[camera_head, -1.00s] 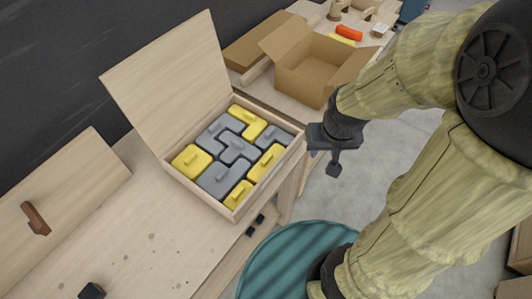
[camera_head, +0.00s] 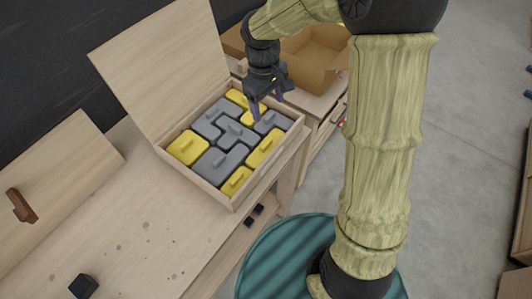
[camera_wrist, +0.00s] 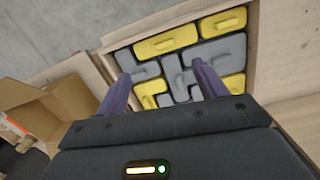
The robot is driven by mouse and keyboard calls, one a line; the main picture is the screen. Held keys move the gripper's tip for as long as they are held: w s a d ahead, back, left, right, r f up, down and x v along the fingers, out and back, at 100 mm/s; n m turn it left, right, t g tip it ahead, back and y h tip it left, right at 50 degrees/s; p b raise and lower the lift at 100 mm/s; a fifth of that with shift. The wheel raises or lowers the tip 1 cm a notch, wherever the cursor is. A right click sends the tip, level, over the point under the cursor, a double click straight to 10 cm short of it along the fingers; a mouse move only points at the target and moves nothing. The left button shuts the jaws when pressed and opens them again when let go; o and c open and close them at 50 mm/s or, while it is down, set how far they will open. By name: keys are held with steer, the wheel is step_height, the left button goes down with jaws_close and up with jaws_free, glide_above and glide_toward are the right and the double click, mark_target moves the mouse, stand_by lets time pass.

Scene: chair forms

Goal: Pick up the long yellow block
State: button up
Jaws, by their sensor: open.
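The long yellow block (camera_head: 266,147) lies in the open wooden box (camera_head: 233,203), along its right side, with a small raised handle on top. In the wrist view the long yellow block (camera_wrist: 165,42) lies beyond my fingertips. My gripper (camera_head: 267,101) is open and empty, above the back part of the box. In the wrist view its purple fingers (camera_wrist: 160,69) are spread apart over the grey blocks and frame the grey middle, not touching the long block as far as I see.
Other yellow blocks (camera_head: 187,148) and grey blocks (camera_head: 220,170) fill the box closely. The box's raised lid (camera_head: 160,70) stands behind it. A cardboard box (camera_head: 312,62) is at the back right. The table's front left (camera_head: 140,240) is mostly clear.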

steer(key=shift+w+a+f+n, duration=0.15)
steer(key=shift+w+a+n, duration=0.2)
steer(key=shift+a, duration=0.25)
steer(key=shift+w+a+f+n, duration=0.1)
steer(key=shift+w+a+n, duration=0.15)
steer(key=shift+w+a, duration=0.25)
steer(key=shift+s+a, duration=0.1)
steer(key=p, duration=0.2)
glide_above(266, 143)
steer(key=f, duration=1.2)
steer(key=shift+w+a, duration=0.3)
steer(key=shift+a, duration=0.1)
steer(key=shift+d+f, duration=0.1)
steer(key=shift+f, duration=0.05)
steer(key=shift+s, duration=0.1)
steer(key=shift+s+d+f+p, duration=0.15)
steer(key=shift+f+p, duration=0.35)
steer(key=shift+f, duration=0.75)
steer(key=shift+d+f+p, duration=0.1)
steer(key=shift+f+p, duration=0.35)
steer(key=shift+f, duration=0.8)
